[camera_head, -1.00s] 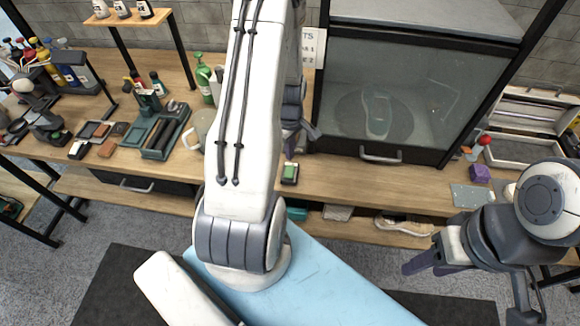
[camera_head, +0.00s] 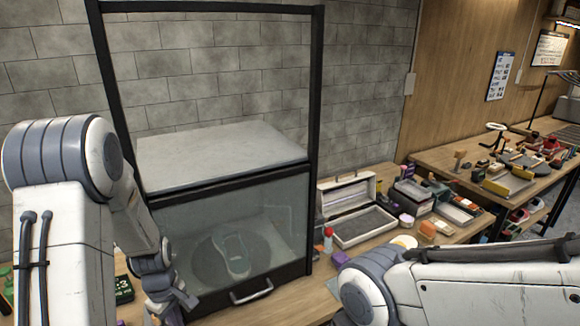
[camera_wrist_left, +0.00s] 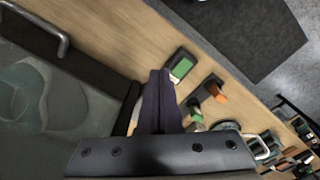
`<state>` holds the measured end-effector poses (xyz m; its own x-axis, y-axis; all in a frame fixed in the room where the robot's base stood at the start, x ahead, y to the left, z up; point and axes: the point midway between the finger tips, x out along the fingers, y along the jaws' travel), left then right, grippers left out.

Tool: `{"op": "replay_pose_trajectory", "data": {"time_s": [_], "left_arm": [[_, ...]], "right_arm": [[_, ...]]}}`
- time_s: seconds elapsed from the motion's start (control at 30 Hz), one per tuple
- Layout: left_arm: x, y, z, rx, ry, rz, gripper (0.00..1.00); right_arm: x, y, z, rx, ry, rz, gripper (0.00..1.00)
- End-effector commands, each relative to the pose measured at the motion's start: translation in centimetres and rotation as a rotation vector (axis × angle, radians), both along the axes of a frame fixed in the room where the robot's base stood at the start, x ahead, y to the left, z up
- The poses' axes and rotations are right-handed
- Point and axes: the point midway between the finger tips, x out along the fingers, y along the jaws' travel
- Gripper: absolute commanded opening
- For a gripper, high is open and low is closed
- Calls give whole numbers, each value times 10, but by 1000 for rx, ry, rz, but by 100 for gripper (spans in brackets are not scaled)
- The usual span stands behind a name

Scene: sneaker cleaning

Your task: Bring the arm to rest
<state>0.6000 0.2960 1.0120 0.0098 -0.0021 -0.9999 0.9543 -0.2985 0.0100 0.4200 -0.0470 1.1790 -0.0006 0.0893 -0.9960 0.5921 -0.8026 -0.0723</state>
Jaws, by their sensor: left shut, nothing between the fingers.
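My left arm comes in at the left of the head view, and its gripper (camera_head: 168,312) hangs low by the cabinet's front left corner, partly cut off by the bottom edge. In the left wrist view the two dark purple fingers (camera_wrist_left: 158,100) are pressed together with nothing between them, above the wooden bench (camera_wrist_left: 130,40). My right arm (camera_head: 450,285) lies across the lower right of the head view; its gripper is out of sight.
A glass-fronted cabinet (camera_head: 215,185) with a handle (camera_head: 251,291) holds a shoe (camera_head: 236,256) behind closed glass. An open white case (camera_head: 347,196) stands to its right. A green-topped block (camera_wrist_left: 181,67) lies near my left fingers. A cluttered side table (camera_head: 440,160) stands farther right.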

Motion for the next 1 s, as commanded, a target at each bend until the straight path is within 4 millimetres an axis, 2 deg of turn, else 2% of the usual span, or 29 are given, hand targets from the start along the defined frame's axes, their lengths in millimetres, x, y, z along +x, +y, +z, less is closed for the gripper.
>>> {"op": "replay_pose_trajectory", "data": {"time_s": [0.03, 0.1, 0.17, 0.2, 0.3, 0.4, 0.5, 0.63, 0.8, 1.0], "left_arm": [[4, -32, 16, 2, -15, -153, 0], [-1, -76, 39, 0, -23, -379, 0], [-12, -111, 56, -3, -29, -575, 0], [-22, -133, 67, -6, -33, -705, 0], [-55, -182, 91, -14, -47, -1030, 0], [-96, -216, 109, -24, -58, -1337, 0], [-133, -236, 120, -35, -69, -1589, 0], [-166, -246, 128, -45, -78, -1808, 0], [-181, -248, 131, -51, -80, -1906, 0], [-180, -248, 132, -52, -79, -1905, 0]], "right_arm": [[0, 0, -6, 0, 0, 0, 50], [0, 0, -11, 0, 0, 1, 50], [0, 0, -15, 0, 0, 1, 50], [0, 0, -17, 0, 0, 1, 50], [0, 0, -23, 0, 0, 1, 50], [0, 0, -28, 0, 0, 1, 50], [0, 0, -32, 0, 0, 2, 50], [0, 0, -35, 0, 0, 2, 50], [0, 0, -36, 0, 0, 2, 50], [0, 0, -35, 0, 0, 2, 50]]}}
